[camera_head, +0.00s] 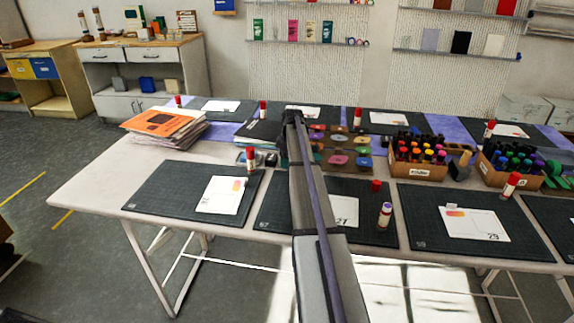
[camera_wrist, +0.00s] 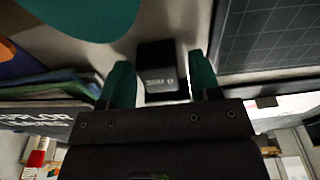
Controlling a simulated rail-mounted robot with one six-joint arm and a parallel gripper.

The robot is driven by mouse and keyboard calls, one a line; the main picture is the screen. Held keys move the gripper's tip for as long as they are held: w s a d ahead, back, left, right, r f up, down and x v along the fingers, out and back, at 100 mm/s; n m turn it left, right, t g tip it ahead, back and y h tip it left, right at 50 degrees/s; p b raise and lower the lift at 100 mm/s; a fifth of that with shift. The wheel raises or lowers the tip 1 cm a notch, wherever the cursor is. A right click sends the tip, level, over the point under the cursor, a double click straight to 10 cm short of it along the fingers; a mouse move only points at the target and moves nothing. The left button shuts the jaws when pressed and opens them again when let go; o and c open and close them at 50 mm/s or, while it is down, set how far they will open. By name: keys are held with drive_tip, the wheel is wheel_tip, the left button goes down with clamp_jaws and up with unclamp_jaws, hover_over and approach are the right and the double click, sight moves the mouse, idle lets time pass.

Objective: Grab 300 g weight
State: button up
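The 300 g weight (camera_wrist: 162,72) is a small black block with pale lettering, seen in the wrist view on the light table top. My gripper (camera_wrist: 161,80) has its two teal fingers apart, one on each side of the weight. The weight shows between the fingertips, with a gap visible on both sides. I cannot tell how far the fingers reach down beside it. In the head view my arm stretches over the table, and the weight cannot be made out there.
In the wrist view a dark gridded cutting mat (camera_wrist: 275,35) lies right of the weight, and a stack of booklets (camera_wrist: 45,92) lies left. A teal rounded shape (camera_wrist: 85,15) is at upper left. In the head view, marker boxes (camera_head: 417,170) stand right of my arm.

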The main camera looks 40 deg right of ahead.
drive_tip(key=c, duration=1)
